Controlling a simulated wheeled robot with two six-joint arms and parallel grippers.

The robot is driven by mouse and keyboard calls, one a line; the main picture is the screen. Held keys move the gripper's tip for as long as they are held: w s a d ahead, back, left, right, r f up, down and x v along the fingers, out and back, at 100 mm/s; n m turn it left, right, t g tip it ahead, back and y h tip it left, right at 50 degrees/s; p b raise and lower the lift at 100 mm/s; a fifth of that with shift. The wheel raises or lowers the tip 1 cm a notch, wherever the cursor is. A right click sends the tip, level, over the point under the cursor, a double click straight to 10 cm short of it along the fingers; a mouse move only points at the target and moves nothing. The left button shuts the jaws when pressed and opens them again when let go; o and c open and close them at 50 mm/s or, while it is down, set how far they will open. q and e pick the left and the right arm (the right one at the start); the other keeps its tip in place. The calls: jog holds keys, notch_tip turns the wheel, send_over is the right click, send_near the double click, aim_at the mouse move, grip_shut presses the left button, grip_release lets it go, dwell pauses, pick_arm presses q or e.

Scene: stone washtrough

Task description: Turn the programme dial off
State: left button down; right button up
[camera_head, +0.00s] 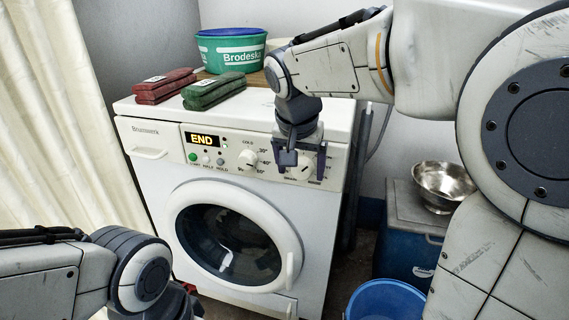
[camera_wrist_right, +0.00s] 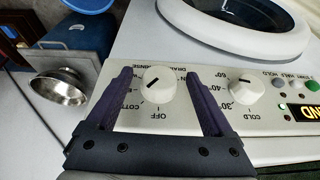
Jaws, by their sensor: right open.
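The white programme dial (camera_wrist_right: 159,84) sits on the washing machine's front panel, with OFF printed below it in the right wrist view. A dark mark slants across its face and does not line up with OFF; I cannot tell which end is the pointer. My right gripper (camera_wrist_right: 158,74) is open, one finger on each side of the dial, with gaps showing. In the head view the right gripper (camera_head: 302,165) is in front of the panel's right end and partly hides the dial. The display (camera_head: 202,140) reads END. My left arm shows at lower left; its gripper is not in view.
The temperature dial (camera_head: 248,158) is left of the programme dial, near several small buttons. The machine's round door (camera_head: 230,240) is shut. Red (camera_head: 163,87) and green (camera_head: 214,91) bundles lie on top. A metal bowl (camera_head: 443,184) and blue bucket (camera_head: 386,301) are at right.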

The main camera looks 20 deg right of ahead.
grip_shut()
jog(key=shift+a+r+h+p, duration=0.1)
jog(key=shift+r+h+p, duration=0.15)
jog(key=shift+p, duration=0.65)
jog(key=shift+w+a+f+n+g+h+p, duration=0.1)
jog(key=shift+n+g+h+p, duration=0.15)
jog(key=shift+g+h+p, duration=0.7)
jog(key=shift+w+a+f+n+g+h+p, duration=0.15)
jog(key=shift+n+g+h+p, duration=0.2)
jog(key=shift+h+p, duration=1.2)
jog(key=shift+w+a+f+n+g+h+p, duration=0.15)
jog(key=shift+g+h+p, duration=0.5)
jog(key=shift+p, duration=1.2)
grip_release()
